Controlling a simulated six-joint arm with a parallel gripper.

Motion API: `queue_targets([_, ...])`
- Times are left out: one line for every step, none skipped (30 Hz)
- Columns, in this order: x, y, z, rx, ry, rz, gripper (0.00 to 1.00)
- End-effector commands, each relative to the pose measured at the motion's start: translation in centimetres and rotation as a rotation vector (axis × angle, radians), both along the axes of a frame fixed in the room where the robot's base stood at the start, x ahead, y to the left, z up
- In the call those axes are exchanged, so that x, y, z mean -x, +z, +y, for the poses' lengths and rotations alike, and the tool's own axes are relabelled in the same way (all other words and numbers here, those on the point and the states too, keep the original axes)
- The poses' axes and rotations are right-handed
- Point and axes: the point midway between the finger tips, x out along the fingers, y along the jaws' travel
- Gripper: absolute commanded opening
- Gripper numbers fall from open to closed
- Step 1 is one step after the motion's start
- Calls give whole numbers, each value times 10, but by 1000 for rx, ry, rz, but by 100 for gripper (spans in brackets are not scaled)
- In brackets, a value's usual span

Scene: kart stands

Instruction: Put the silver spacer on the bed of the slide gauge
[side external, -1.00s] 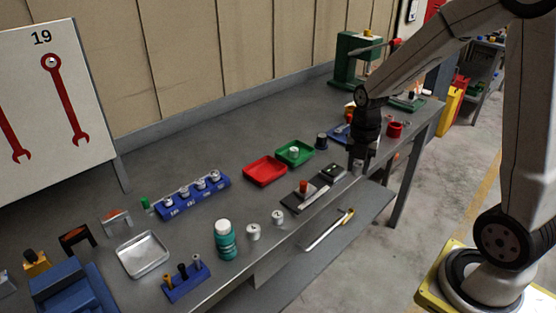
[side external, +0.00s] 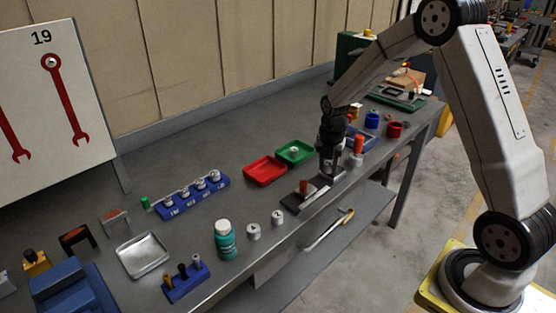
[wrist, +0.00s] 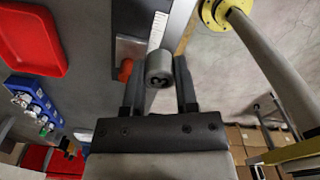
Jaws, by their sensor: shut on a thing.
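The silver spacer (wrist: 158,68) is a short grey cylinder with a dark mark on its end face, held between my fingertips in the wrist view. My gripper (wrist: 160,82) is shut on it. In the side view my gripper (side external: 326,176) points down at the right end of the slide gauge; the spacer is hard to make out there. The slide gauge (side external: 294,204) is a dark, flat tool with a pale strip and an orange-red knob, lying near the bench's front edge. In the wrist view its scaled bed (wrist: 157,30) shows just beyond the spacer. I cannot tell whether they touch.
A red tray (side external: 265,171) and a green tray (side external: 294,152) lie behind the gauge. Two silver cylinders (side external: 253,232) (side external: 278,217) and a teal bottle (side external: 225,240) stand to the left. An orange-topped piece (side external: 359,148) stands close to the right of my gripper.

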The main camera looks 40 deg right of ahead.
Motion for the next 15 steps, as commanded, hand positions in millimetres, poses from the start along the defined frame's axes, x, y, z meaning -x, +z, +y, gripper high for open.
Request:
queue_targets([-4, -6, -1, -1, 0, 1, 0])
queue_targets([-7, -9, -2, -1, 0, 1, 0])
queue_targets([-10, -13, -2, -1, 0, 1, 0])
queue_targets([-11, -16, -3, -1, 0, 1, 0])
queue_targets([-14, -18, -3, 0, 0, 0, 0])
queue_targets([-16, -20, -4, 0, 0, 1, 0])
queue_targets([-17, -22, -4, -1, 0, 1, 0])
queue_targets([-19, -24, -5, 0, 0, 0, 0])
queue_targets([-21, -25, -5, 0, 0, -1, 0])
queue_targets([-21, -26, -5, 0, 0, -1, 0])
queue_targets([-22, -27, -6, 0, 0, 0, 0])
queue_targets([-22, -27, -6, 0, 0, 0, 0])
queue_targets([-22, -28, -6, 0, 0, 0, 0])
queue_targets([-23, -28, -6, 0, 0, 0, 0])
queue_targets([-23, -28, -6, 0, 0, -1, 0])
